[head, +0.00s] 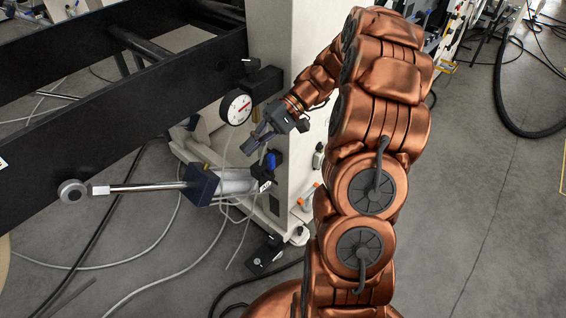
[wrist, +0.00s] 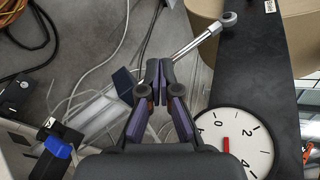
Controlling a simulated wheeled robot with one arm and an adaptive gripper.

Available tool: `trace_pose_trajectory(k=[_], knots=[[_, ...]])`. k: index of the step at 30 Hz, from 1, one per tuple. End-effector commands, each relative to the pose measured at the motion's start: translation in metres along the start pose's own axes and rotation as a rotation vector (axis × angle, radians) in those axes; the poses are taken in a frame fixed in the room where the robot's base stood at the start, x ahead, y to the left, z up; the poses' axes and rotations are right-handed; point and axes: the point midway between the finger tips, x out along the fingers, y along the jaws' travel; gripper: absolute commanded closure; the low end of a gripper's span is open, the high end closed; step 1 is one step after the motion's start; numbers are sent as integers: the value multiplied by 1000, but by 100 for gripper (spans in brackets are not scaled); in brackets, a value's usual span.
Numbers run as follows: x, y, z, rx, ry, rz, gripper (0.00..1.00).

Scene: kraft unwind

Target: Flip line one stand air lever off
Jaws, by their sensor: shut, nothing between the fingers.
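The blue air lever (head: 271,160) sits on a small black valve beside the foot of the pale stand. In the wrist view the blue lever (wrist: 57,147) shows at the lower left, pointing across the black valve body (wrist: 50,133). My gripper (head: 252,146) hangs just left of and slightly above the lever in the head view, apart from it as far as I can tell. In the wrist view my gripper's fingertips (wrist: 159,72) are together with nothing between them, well right of the lever. A small white tag (head: 265,187) hangs below the valve.
A round pressure gauge (head: 236,107) is close to my gripper. An air cylinder (head: 235,182) with a chrome rod (head: 145,188) lies below it. Black beams (head: 110,105) run at left, and the pale stand (head: 285,60) rises behind. Hoses (head: 165,260) cross the floor.

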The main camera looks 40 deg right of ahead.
Motion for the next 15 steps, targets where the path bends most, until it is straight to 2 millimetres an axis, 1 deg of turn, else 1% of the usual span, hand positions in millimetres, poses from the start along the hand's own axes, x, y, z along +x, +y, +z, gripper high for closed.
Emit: trace_pose_trajectory(k=[1, 5, 6, 8, 11, 15], knots=[[-8, 18, -13, -1, 25, -44, 100], [-33, 48, -37, -20, 88, -149, 100], [-41, 60, -44, -24, 111, -180, 100], [-54, 76, -53, -38, 148, -221, 100], [-74, 106, -65, -57, 207, -296, 100], [-104, 153, -78, -89, 304, -382, 100]])
